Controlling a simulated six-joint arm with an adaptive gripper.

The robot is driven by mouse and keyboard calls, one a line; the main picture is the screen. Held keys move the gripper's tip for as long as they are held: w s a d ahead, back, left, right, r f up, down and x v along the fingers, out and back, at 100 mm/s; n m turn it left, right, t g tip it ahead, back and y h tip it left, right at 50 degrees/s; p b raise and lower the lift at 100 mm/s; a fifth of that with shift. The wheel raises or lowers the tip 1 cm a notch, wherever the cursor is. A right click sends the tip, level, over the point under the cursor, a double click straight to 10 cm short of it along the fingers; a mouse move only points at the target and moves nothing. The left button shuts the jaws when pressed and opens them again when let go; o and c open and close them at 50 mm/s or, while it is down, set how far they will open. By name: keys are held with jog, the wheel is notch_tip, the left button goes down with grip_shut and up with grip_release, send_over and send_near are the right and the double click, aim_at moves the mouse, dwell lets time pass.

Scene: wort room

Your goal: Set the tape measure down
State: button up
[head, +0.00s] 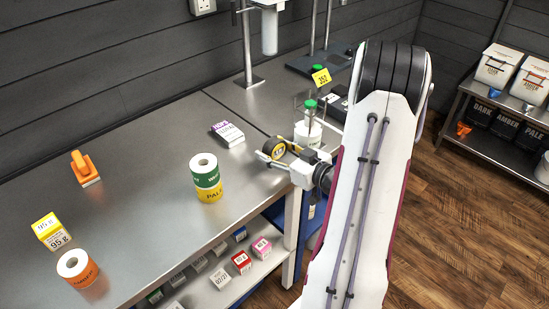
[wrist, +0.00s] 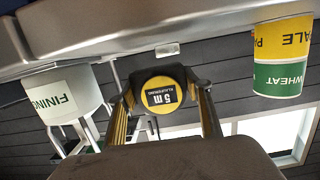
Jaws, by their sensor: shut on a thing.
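The tape measure (head: 273,149) is a round black and yellow case. In the wrist view its yellow face (wrist: 161,95) reads "5 m". My gripper (head: 268,155) is shut on it, with one finger on each side of the case in the wrist view (wrist: 162,88). It is at the right part of the steel bench (head: 140,170), near the front edge.
A white FININGS tub (head: 307,134) stands close to the right of my gripper. Stacked green and yellow label rolls (head: 206,178) stand to the left. A purple-white box (head: 227,134) lies behind. The bench between the rolls and the orange tool (head: 84,168) is clear.

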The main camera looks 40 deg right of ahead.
jog(key=shift+f, duration=1.45)
jog(key=shift+f, duration=0.15)
jog(key=o, duration=1.3)
jog(key=shift+s, duration=0.15)
jog(key=shift+s, duration=1.15)
jog(key=shift+s+d+r, duration=0.1)
jog(key=shift+s+d, duration=0.1)
jog(key=shift+s, duration=0.45)
jog(key=shift+s+d+r, duration=0.1)
jog(key=shift+s+d, duration=0.05)
jog(key=shift+s, duration=0.45)
jog(key=shift+s+r, duration=0.15)
jog(key=shift+s, duration=0.55)
jog(key=shift+s+r, duration=0.1)
jog(key=shift+s, duration=0.55)
jog(key=shift+o, duration=0.7)
